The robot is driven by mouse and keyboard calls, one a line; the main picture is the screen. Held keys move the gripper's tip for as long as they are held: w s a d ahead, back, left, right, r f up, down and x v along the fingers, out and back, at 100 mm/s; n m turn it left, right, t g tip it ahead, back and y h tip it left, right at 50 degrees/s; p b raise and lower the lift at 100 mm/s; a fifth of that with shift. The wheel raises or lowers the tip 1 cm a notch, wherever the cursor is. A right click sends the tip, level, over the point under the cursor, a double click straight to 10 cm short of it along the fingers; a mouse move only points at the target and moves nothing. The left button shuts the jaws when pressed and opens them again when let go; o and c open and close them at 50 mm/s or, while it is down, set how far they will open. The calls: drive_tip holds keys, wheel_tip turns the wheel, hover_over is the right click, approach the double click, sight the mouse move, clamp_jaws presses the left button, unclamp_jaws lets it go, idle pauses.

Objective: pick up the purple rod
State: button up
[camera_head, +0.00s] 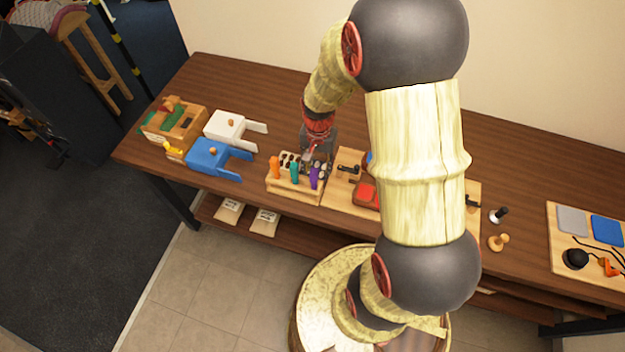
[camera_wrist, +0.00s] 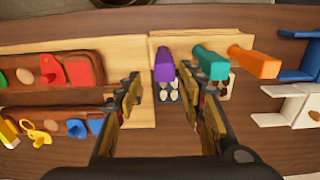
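The purple rod (camera_head: 314,178) stands upright in a light wooden rack (camera_head: 292,194), at its right end beside a teal rod (camera_head: 295,172) and an orange rod (camera_head: 275,167). In the wrist view, the purple rod (camera_wrist: 164,66) lies between the two fingertips as seen from the camera, with clear gaps on both sides. My gripper (camera_wrist: 160,76) is open and empty. In the head view, my gripper (camera_head: 311,150) is just behind and above the rack, close to the purple rod. I cannot tell its exact height above the rod.
A blue bracket (camera_head: 212,157) and a white bracket (camera_head: 230,128) lie left of the rack. A wooden board (camera_head: 345,190) with a red piece (camera_head: 367,194) lies right of it. Dark and pale round items sit behind the rods. The table behind is mostly clear.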

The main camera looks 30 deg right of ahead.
sight(314, 178)
drive_tip(key=f, duration=0.1)
drive_tip(key=a+f, duration=0.1)
drive_tip(key=f, duration=0.2)
drive_tip(key=shift+s+a+f, duration=0.15)
drive_tip(key=shift+s+a, duration=0.05)
drive_tip(key=shift+a, duration=0.05)
drive_tip(key=shift+f, duration=0.5)
drive_tip(key=c, duration=0.3)
clamp_jaws()
